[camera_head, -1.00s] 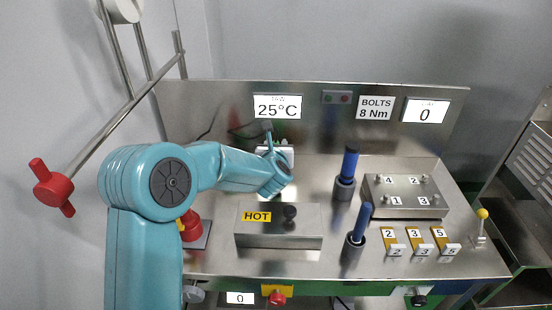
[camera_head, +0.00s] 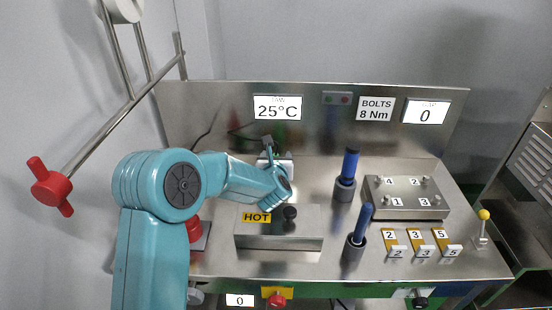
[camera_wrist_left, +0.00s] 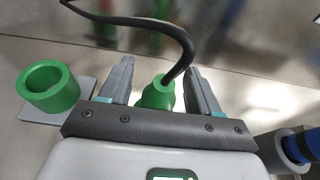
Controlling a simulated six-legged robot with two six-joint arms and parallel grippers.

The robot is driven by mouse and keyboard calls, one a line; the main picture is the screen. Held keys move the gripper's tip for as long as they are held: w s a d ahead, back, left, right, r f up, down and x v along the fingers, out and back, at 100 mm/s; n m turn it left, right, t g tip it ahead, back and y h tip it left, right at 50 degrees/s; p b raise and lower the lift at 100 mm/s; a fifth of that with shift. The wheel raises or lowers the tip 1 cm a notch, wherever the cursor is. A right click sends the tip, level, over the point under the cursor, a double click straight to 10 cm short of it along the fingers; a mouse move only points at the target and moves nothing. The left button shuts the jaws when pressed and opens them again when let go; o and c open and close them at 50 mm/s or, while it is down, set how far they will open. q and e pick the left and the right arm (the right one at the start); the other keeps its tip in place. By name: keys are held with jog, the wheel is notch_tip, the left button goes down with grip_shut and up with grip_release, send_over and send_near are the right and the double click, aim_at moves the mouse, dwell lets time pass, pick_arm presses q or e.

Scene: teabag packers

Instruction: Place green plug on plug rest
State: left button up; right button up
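The green plug (camera_wrist_left: 158,94) shows in the left wrist view with a black cable (camera_wrist_left: 178,40) coming out of it. It sits between the two fingers of my left gripper (camera_wrist_left: 160,66), with a visible gap on each side, so the fingers look open around it. A green ring-shaped holder (camera_wrist_left: 46,88), which looks like the plug rest, stands on a grey plate to the left of the gripper; its opening looks empty. In the head view my left gripper (camera_head: 268,144) is near the back panel, behind the HOT box. The plug cannot be made out there. My right gripper is not in view.
The HOT box (camera_head: 278,240) with a black knob stands in front of my left gripper. Two blue-handled tools (camera_head: 347,175) stand in holders to its right, beside a metal block with numbered posts (camera_head: 405,208). The metal back panel (camera_head: 210,110) rises behind.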

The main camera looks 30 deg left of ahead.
pick_arm(q)
jog(key=shift+r, duration=0.15)
jog(key=b+v, duration=0.1)
jog(key=v, duration=1.1)
jog(key=shift+b, duration=0.35)
